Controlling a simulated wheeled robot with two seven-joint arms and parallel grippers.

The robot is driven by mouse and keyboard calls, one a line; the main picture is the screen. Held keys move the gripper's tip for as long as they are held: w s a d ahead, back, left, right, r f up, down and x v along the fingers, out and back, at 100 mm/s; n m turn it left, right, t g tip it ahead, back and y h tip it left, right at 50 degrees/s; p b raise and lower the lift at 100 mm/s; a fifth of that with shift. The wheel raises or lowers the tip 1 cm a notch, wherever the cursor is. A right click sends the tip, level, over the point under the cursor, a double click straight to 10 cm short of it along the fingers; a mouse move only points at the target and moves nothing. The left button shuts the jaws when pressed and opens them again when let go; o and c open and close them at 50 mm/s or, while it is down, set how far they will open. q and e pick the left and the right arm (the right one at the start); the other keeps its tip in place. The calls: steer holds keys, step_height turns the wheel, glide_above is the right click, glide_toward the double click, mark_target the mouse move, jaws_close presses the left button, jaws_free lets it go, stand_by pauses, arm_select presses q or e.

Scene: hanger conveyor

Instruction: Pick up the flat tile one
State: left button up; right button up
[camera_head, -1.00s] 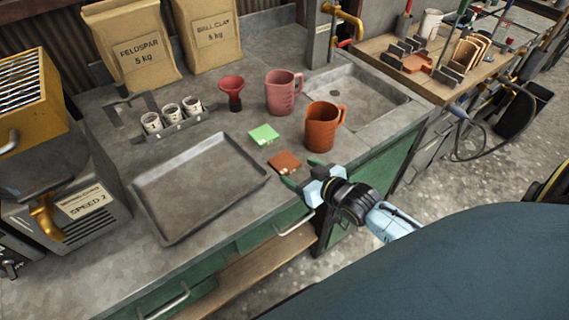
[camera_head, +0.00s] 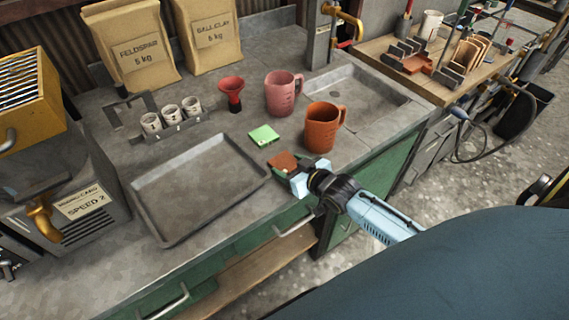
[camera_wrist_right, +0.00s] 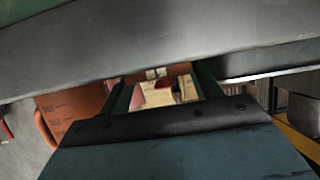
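A flat reddish-brown tile (camera_head: 283,162) lies on the grey counter near its front edge. A flat light-green tile (camera_head: 264,135) lies just behind it. My right gripper (camera_head: 289,167) is low at the counter edge with its fingers at the brown tile. Its tips partly overlap the tile, and I cannot tell whether they touch it. In the right wrist view the two dark green fingers (camera_wrist_right: 165,90) stand apart, with cream and reddish shapes between them that are hard to make out. My left gripper is not in view.
An orange jug (camera_head: 322,128) stands close behind the right gripper, with a pink jug (camera_head: 281,93) and red funnel (camera_head: 231,89) further back. An empty grey tray (camera_head: 200,187) lies to the left. A sink (camera_head: 357,95) is at the right.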

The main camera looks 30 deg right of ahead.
mark_target(290, 168)
steer(key=shift+c, duration=0.3)
step_height(290, 168, up, 10)
steer(key=p, duration=0.2)
steer(key=s+a+r+m+h+b, duration=0.1)
steer(key=s+a+r+b, duration=0.2)
steer(key=s+a+r, duration=0.2)
steer(key=a+r, duration=0.3)
steer(key=shift+a+m+h+b, duration=0.3)
steer(key=shift+a+h, duration=0.05)
steer(key=shift+h, duration=0.05)
